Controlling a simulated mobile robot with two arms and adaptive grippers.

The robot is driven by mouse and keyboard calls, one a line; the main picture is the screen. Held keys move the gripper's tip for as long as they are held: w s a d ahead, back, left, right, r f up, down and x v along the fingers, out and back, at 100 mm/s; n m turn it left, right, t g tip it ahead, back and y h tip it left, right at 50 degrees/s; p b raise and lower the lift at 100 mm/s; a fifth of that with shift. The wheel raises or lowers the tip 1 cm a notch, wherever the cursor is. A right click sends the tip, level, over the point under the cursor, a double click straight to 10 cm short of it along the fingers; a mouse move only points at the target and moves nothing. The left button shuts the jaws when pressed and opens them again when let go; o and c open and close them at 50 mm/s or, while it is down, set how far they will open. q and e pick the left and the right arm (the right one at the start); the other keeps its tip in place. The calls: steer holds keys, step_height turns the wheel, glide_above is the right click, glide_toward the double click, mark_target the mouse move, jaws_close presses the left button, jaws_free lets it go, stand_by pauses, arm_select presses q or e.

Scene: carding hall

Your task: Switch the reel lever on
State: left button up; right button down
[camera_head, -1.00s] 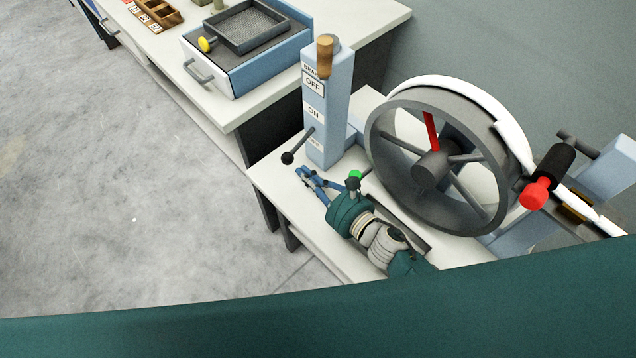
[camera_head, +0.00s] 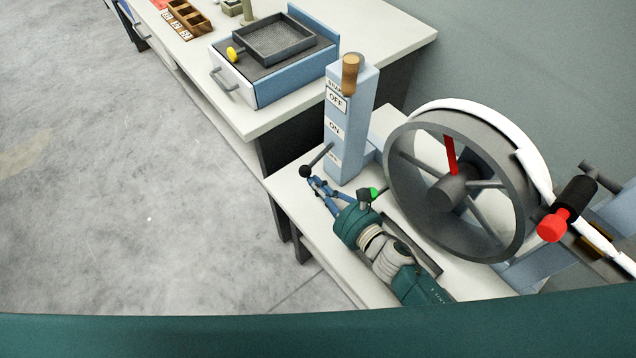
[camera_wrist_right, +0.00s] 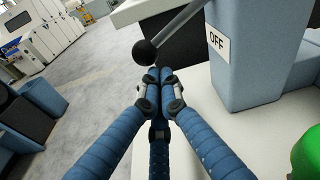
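The reel lever is a grey rod with a black ball knob (camera_head: 305,171) on the left side of a light-blue post (camera_head: 347,125). The rod slants down and outward from the post, beside the lower labels. The post carries OFF, ON and a lower OFF label. In the right wrist view the knob (camera_wrist_right: 145,52) is just beyond my fingertips, with an OFF label (camera_wrist_right: 217,41) right of the rod. My right gripper (camera_head: 314,183) has its blue fingers together, with nothing seen between them, just below the knob; contact cannot be told. My left gripper is not in view.
A wooden-topped brake handle (camera_head: 351,72) tops the post. A large grey reel wheel (camera_head: 455,190) with a red-and-black handle (camera_head: 565,210) stands to the right. A drawer box (camera_head: 265,85) sits on the back bench. The floor at left is clear.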

steer(key=shift+s+a+r+m, duration=0.1)
steer(key=shift+a+r+m, duration=0.05)
steer(key=shift+r+m, duration=0.2)
step_height(320, 180, up, 8)
steer(key=s+a+m+g+y+p, duration=0.1)
steer(key=m+y+p, duration=0.1)
steer(key=m+p, duration=0.4)
steer(key=shift+a+m, duration=0.3)
steer(key=shift+m, duration=0.55)
steer(key=shift+f, duration=0.1)
